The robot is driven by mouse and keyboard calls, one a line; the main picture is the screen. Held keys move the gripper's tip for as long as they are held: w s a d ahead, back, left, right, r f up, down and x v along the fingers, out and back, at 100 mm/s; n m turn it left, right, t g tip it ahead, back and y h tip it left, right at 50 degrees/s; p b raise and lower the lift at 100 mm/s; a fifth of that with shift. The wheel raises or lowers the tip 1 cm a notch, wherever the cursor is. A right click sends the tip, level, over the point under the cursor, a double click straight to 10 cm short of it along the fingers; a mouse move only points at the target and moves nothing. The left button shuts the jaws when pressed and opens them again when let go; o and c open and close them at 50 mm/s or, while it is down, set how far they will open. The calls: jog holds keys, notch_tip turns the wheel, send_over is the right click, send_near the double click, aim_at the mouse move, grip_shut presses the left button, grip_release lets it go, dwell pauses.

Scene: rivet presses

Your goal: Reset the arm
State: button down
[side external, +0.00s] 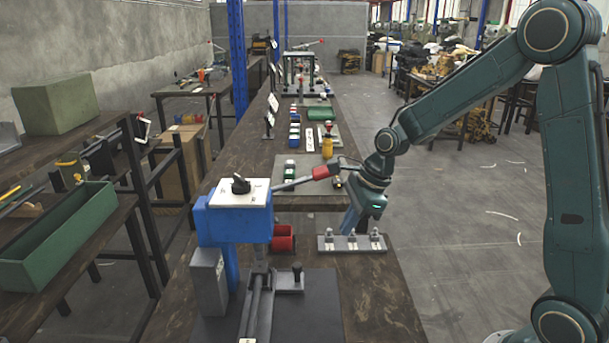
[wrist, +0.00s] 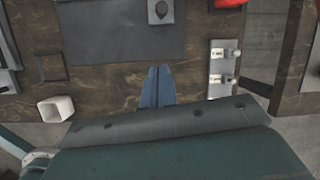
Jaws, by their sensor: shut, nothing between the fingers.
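My gripper (side external: 348,226) hangs over the right side of the near workbench (side external: 375,290), with its blue fingers pointing down. In the wrist view the two fingers (wrist: 157,76) lie together, shut and empty. The blue rivet press (side external: 240,225) with a white top and a black knob stands left of my gripper. Its lever with a red grip (side external: 325,172) reaches out to the right, close to my wrist; I cannot tell if they touch.
A red bin (side external: 283,238) sits by the press. A white square cup (wrist: 56,108) shows at lower left. Open floor (side external: 470,210) lies right.

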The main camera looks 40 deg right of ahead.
jog(key=s+a+r+n+t+h, duration=0.1)
jog(key=s+r+n, duration=0.6)
jog(key=s+n, duration=0.4)
jog(key=s+a+r+n+t+h, duration=0.1)
jog(key=s+a+r+n, duration=0.1)
jog(key=s+r+n, duration=0.5)
jog(key=s+n, duration=0.5)
jog(key=n, duration=0.2)
jog(key=shift+h, duration=0.4)
